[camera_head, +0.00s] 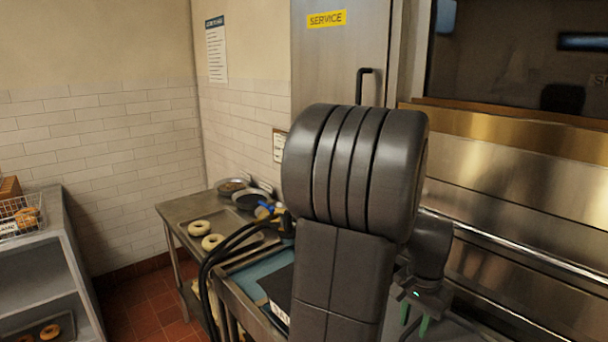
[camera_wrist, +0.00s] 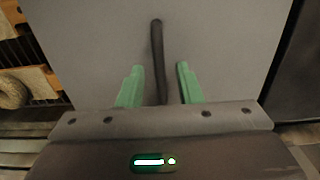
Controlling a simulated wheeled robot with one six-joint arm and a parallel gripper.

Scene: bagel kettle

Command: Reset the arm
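My arm is raised in front of the camera in the head view and covers much of the middle. My gripper (camera_head: 416,323) hangs at its lower right end, with its green fingers partly cut off by the frame's bottom edge. In the wrist view my gripper (camera_wrist: 160,68) has its two green fingers apart. A dark, slim bar (camera_wrist: 157,45) runs lengthwise between them in the picture, over a plain grey surface (camera_wrist: 90,40). The fingers show a gap to the bar on both sides. I cannot tell how far away the bar is.
A metal table (camera_head: 180,219) holds two pale bagels (camera_head: 199,228) and round pans (camera_head: 232,187). A shelf unit (camera_head: 50,255) with a wire basket (camera_head: 15,225) stands left. Behind my arm is a SERVICE door (camera_head: 325,65). Red floor (camera_head: 150,300) shows between shelf and table.

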